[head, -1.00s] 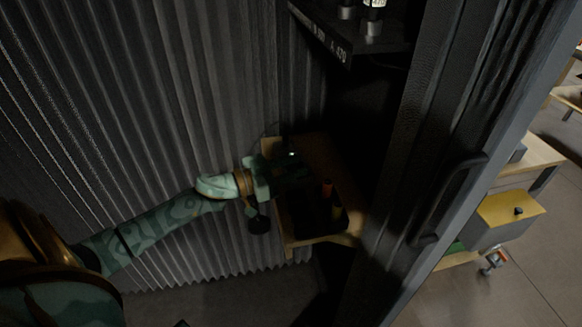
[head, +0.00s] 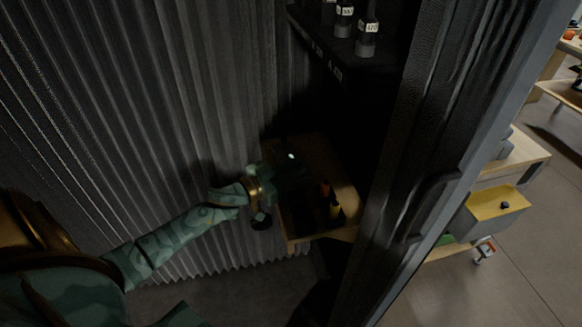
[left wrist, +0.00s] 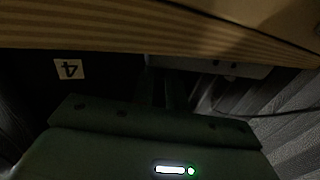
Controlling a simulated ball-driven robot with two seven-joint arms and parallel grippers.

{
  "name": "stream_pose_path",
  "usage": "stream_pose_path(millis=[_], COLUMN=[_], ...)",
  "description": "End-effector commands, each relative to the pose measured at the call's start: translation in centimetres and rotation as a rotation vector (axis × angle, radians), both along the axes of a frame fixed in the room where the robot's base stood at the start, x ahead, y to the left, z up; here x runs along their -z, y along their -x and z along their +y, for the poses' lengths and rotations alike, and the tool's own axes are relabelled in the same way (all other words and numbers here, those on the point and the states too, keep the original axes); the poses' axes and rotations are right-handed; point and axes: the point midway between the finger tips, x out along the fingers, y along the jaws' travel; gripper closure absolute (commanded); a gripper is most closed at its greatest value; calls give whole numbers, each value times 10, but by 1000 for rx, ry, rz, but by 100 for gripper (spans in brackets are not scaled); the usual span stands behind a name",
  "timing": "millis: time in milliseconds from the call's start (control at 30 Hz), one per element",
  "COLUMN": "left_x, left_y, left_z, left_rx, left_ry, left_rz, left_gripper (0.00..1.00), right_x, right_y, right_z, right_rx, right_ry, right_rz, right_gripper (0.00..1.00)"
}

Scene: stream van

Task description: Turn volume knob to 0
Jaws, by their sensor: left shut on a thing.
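My left gripper (head: 292,175) reaches in from the left over a small wooden shelf (head: 322,160) in the dark corner. In the left wrist view its dark fingers (left wrist: 160,90) point at a grey box (left wrist: 205,65) under the wooden edge. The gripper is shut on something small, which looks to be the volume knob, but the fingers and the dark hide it. The knob's marks and setting cannot be made out. My right gripper is not in view.
A black rack with bottles (head: 366,38) is above. A dark door with a handle (head: 432,208) stands at right; corrugated wall (head: 130,100) at left.

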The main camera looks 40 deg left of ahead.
Motion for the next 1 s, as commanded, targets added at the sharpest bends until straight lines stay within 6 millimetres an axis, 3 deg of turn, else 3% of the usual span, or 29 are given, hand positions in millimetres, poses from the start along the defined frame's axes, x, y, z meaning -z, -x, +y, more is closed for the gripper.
stream_pose_path(millis=[33,100,467,567,1000], left_x=[0,0,0,0,-1], left_y=[0,0,6,20,125], left_z=[0,0,2,7,44], left_rx=[0,0,1,0,-1], left_ry=[0,0,0,1,2], left_rz=[1,1,2,3,4], left_gripper=[80,63,63,63,63], right_x=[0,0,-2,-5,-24], right_y=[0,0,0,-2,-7], right_z=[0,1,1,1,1], right_rx=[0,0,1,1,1], right_ry=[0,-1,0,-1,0], right_rz=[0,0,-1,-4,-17], right_gripper=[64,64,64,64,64])
